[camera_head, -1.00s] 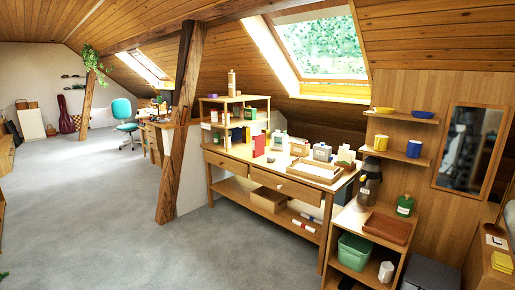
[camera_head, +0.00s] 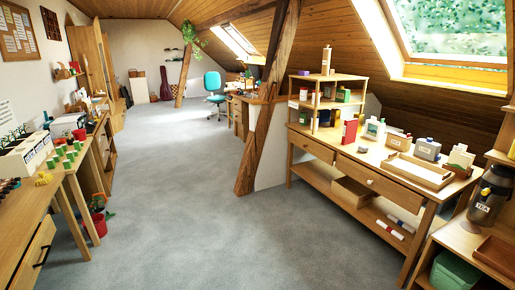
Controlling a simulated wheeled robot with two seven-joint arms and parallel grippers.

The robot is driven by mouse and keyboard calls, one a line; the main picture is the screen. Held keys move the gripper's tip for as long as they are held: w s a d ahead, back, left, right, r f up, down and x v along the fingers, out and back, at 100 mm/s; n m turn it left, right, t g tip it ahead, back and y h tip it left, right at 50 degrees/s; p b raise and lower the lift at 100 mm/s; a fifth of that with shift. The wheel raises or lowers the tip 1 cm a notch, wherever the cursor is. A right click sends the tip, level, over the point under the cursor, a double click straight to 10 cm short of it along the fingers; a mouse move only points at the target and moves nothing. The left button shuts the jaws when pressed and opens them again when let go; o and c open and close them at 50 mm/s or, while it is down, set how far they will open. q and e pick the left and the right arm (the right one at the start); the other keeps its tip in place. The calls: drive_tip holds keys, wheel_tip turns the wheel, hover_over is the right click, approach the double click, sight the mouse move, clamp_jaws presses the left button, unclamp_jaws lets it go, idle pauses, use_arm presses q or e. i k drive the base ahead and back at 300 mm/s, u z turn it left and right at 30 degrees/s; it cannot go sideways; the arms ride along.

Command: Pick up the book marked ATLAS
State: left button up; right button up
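No marking ATLAS is readable at this distance. A red upright block that looks like a book (camera_head: 349,132) stands on the wooden workbench (camera_head: 333,146) at the right, in front of a small shelf unit (camera_head: 329,78). Small dark, green and purple items stand on that unit's shelves; I cannot tell whether any is a book. Neither of my grippers is in view.
A slanted timber brace (camera_head: 266,105) stands left of the workbench. Long benches with plants and boxes (camera_head: 25,153) line the left side, with a red bucket (camera_head: 98,222) beside them. A teal chair (camera_head: 213,88) is further back. The grey floor between (camera_head: 185,200) is clear.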

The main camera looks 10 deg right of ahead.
sight(350, 127)
drive_tip(key=z, duration=0.25)
drive_tip(key=i, duration=2.3)
drive_tip(key=z, duration=0.5)
